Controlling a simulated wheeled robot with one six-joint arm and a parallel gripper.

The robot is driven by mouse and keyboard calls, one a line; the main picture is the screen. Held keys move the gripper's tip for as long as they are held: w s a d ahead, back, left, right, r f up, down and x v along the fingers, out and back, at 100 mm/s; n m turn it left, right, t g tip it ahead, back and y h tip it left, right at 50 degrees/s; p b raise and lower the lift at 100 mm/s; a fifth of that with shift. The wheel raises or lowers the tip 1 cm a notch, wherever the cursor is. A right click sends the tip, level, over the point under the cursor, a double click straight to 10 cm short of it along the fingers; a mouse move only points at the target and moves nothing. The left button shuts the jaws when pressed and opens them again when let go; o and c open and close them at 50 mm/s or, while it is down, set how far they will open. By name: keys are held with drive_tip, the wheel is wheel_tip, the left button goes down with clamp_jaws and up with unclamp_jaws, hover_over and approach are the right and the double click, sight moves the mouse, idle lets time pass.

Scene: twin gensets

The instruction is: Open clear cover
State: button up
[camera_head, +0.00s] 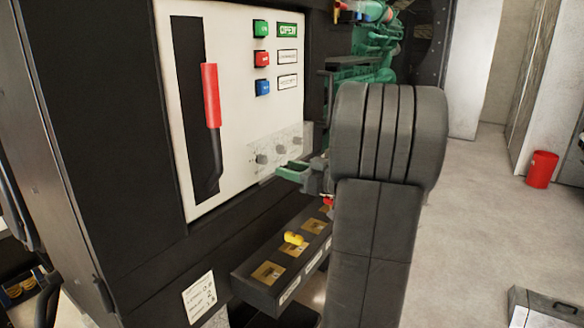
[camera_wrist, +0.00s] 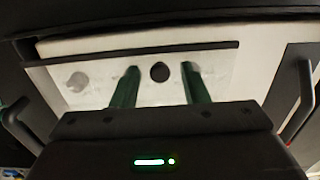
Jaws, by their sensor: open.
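The clear cover (camera_head: 283,147) is a see-through plate low on the white panel face, with several round knobs showing behind it. In the wrist view the cover (camera_wrist: 217,68) spans the middle of the picture, with a dark strip along its upper edge. My gripper (camera_head: 291,171) has green fingers and is at the cover's lower part, partly hidden by my arm. In the wrist view my gripper (camera_wrist: 160,70) is open, its two fingers apart on either side of a dark knob (camera_wrist: 159,73). I cannot tell whether the fingers touch the cover.
A red-handled lever (camera_head: 211,95) stands left of the cover. Green, red and blue buttons (camera_head: 262,58) sit above it. A dark tray (camera_head: 262,296) with a yellow key-like piece (camera_head: 293,238) juts out below. A red bin (camera_head: 541,169) stands on open floor at right.

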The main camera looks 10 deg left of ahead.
clamp_jaws()
drive_tip(key=shift+r, duration=0.1)
